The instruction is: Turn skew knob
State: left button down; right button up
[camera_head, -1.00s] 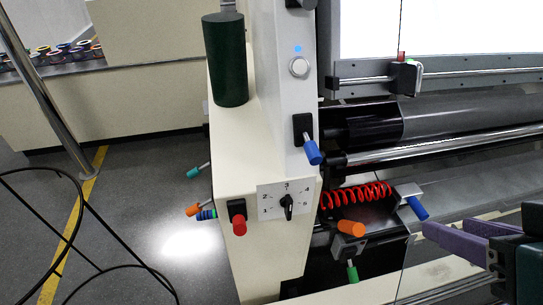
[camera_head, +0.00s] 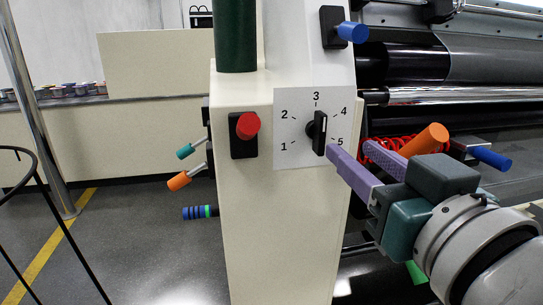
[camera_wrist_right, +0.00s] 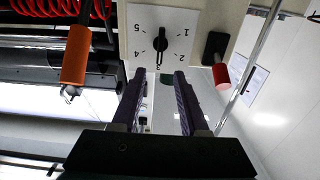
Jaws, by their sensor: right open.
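The black skew knob (camera_head: 317,133) sits on a white dial plate (camera_head: 285,160) numbered 1 to 5, on the cream machine housing. Its bar stands about upright, in line with the 3. My right gripper (camera_head: 350,150) is open and empty, with purple fingers just right of and in front of the knob, apart from it. In the right wrist view the picture is upside down; the knob (camera_wrist_right: 160,44) shows beyond the gap between the open fingers (camera_wrist_right: 158,74). My left gripper is not in view.
A red knob (camera_head: 248,125) is left of the dial. A blue-handled lever (camera_head: 352,32) is above it. An orange handle (camera_head: 426,140) and a blue handle (camera_head: 491,157) are close to my right gripper. Teal (camera_head: 185,151) and orange (camera_head: 179,181) levers stick out left of the housing.

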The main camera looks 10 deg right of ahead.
aim_at(324, 126)
jog(key=w, duration=1)
jog(key=shift+a+b, duration=0.15)
jog(key=shift+b, duration=0.15)
jog(key=shift+s, duration=0.1)
grip_shut()
